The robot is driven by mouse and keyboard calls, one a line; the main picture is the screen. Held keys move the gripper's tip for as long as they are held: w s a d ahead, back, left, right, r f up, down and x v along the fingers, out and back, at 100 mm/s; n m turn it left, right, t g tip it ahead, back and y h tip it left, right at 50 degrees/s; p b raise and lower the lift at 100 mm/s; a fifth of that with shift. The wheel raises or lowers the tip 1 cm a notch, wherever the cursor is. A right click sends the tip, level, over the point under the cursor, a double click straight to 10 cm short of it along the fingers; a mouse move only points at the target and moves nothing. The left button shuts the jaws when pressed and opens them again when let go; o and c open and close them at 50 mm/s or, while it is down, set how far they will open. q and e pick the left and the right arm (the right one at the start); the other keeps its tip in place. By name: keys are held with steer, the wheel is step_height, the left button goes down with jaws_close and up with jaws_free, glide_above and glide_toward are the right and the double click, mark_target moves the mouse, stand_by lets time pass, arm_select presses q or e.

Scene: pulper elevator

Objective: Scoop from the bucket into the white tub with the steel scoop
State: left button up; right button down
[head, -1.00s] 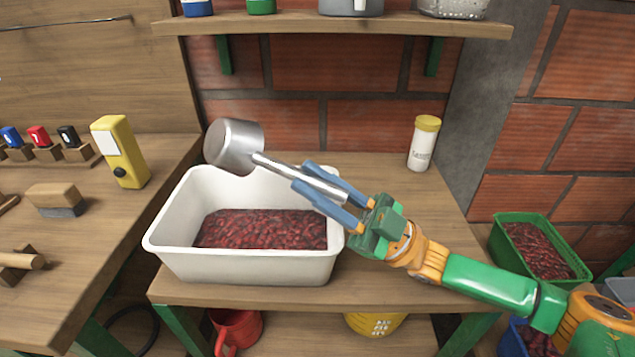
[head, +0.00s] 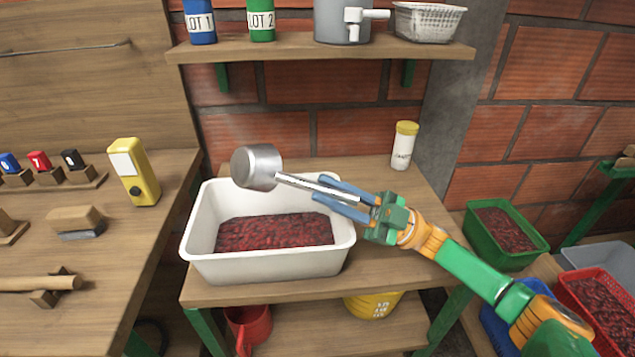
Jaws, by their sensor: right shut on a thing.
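The white tub (head: 265,267) stands on the wooden table, with dark red beans or cherries (head: 275,232) in it. The steel scoop (head: 256,167) is held above the tub, its cup over the tub's back left part. I cannot see into the cup. My right gripper (head: 335,198) is shut on the scoop's handle, above the tub's right side. My left gripper is not in view. Which container is the task's bucket I cannot tell; a yellow bucket (head: 372,304) stands on the lower shelf, partly hidden by the tabletop.
A white bottle with yellow lid (head: 403,146) stands at the table's back right. A wall shelf (head: 320,46) with containers hangs above. Green (head: 505,237) and red (head: 600,305) crates of fruit stand at right. A red jug (head: 247,325) is below. A workbench with a yellow device (head: 133,172) is at left.

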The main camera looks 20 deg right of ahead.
steer(key=n+g+p, duration=0.1)
steer(key=n+g+h+p, duration=0.1)
steer(key=n, duration=0.1)
steer(key=r+n+g+h+p, duration=0.1)
steer(key=shift+s+a+r+n, duration=0.1)
steer(key=shift+a+n, duration=0.2)
steer(key=a+n+h+p, duration=0.1)
steer(key=p, duration=0.2)
steer(key=s+a+r+n+g+h+p, duration=0.1)
steer(key=h+p, duration=0.1)
steer(key=p, duration=0.1)
steer(key=a+r+n+h+p, duration=0.1)
steer(key=h+p, duration=0.1)
steer(key=p, duration=0.1)
steer(key=shift+s+a+r+n+g+p, duration=0.15)
steer(key=shift+s+r+n+g+p, duration=0.1)
steer(key=shift+n+g+p, duration=0.15)
steer(key=s+a+f+n+t+h+p, duration=0.1)
steer(key=a+n+h+p, duration=0.4)
steer(key=h+p, duration=0.5)
steer(key=s+f+p, duration=0.1)
steer(key=p, duration=0.2)
steer(key=shift+a+t+h, duration=0.35)
steer(key=shift+t+h, duration=0.05)
